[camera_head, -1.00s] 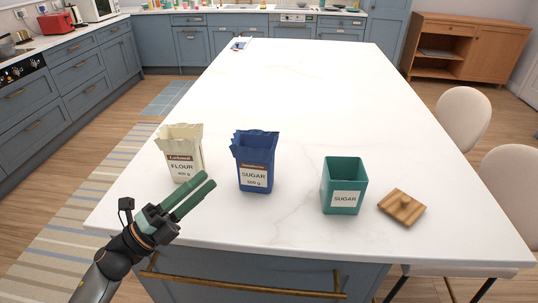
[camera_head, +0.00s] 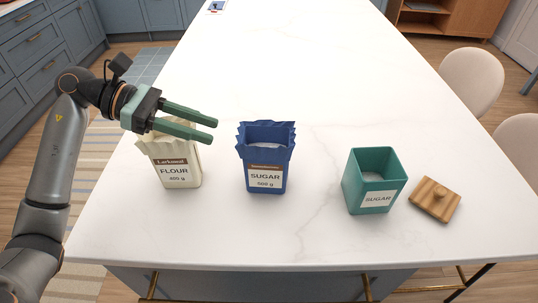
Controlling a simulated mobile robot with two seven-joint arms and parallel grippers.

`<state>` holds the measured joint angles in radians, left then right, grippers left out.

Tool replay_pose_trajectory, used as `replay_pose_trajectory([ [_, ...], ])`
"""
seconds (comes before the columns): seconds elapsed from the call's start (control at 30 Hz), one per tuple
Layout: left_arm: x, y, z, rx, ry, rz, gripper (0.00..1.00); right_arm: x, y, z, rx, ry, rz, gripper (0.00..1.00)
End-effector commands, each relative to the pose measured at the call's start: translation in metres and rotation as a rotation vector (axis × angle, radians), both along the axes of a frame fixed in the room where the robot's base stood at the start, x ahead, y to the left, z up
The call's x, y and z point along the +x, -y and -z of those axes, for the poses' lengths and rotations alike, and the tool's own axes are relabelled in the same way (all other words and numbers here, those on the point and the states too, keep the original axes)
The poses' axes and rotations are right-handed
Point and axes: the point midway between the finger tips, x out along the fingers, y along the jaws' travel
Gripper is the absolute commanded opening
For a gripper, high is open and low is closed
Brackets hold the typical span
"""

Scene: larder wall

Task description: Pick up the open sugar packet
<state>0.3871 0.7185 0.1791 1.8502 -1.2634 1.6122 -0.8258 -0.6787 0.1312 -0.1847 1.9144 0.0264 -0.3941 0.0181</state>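The open sugar packet (camera_head: 265,158) is blue with a crumpled open top and a "SUGAR 500 g" label. It stands upright on the white worktop, with pale contents showing inside. My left gripper (camera_head: 214,130) is open and empty, its two green fingers apart and pointing right toward the sugar packet. It is above and in front of the top of the cream flour packet (camera_head: 177,172), hiding part of that packet's rim. The fingertips are left of the sugar packet and apart from it. My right gripper is not in view.
A green square sugar canister (camera_head: 375,180), open at the top, stands right of the packet. Its wooden lid (camera_head: 435,199) lies beside it. The white worktop (camera_head: 290,60) is clear behind them. Two chairs (camera_head: 472,80) stand along the right side.

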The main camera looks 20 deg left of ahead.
Motion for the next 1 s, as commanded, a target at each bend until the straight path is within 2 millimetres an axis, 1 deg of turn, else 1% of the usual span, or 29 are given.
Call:
replay_pose_trajectory([
  [0.07,0.000,0.001,0.001,0.015,0.005,0.003,0.39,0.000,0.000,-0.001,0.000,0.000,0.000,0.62],
  [0.13,0.002,0.009,0.004,0.016,0.005,0.005,0.39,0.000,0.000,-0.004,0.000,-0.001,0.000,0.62],
  [0.3,0.008,0.038,0.014,0.011,0.004,0.006,0.39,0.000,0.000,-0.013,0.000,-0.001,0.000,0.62],
  [0.4,0.012,0.052,0.021,0.010,0.004,0.004,0.39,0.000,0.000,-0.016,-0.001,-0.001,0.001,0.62],
  [0.5,0.014,0.061,0.026,0.012,0.004,0.003,0.39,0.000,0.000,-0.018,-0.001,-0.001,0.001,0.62],
  [0.67,0.017,0.069,0.030,0.011,0.004,0.003,0.39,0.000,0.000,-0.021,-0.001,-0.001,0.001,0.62],
  [0.83,0.024,0.088,0.039,0.009,0.003,0.005,0.39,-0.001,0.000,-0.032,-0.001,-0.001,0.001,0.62],
  [1.0,0.029,0.106,0.048,0.011,0.003,0.003,0.39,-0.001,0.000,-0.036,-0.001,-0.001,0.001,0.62],
])
